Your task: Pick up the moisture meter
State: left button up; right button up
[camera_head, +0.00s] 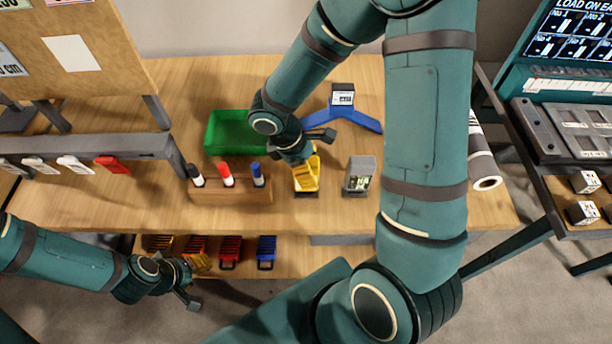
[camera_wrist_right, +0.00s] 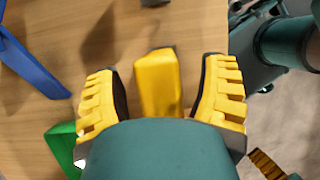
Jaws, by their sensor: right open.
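A yellow device with a dark end, taken as the moisture meter (camera_wrist_right: 158,85), stands between the fingers of my right gripper (camera_wrist_right: 162,100) in the right wrist view. The fingers are open, one on each side, with a visible gap to it on both sides. In the head view my right gripper (camera_head: 304,168) is low over the wooden table, right of the marker rack, and its yellow parts and the meter are hard to separate. My left gripper (camera_head: 198,275) is at the lower left, in front of the lower shelf; its finger opening is unclear.
A grey device (camera_head: 360,176) stands close right of my right gripper. A green tray (camera_head: 228,151), a blue stand (camera_head: 362,121) and a wooden rack (camera_head: 231,192) with markers are near. Small coloured bins (camera_head: 267,252) line the lower shelf. A roll (camera_head: 484,170) lies at the right.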

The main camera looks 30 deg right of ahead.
jog(key=shift+c, duration=0.2)
grip_shut()
notch_tip(320, 180, up, 10)
jog(key=shift+r+p, duration=0.1)
jog(key=shift+p, duration=1.1)
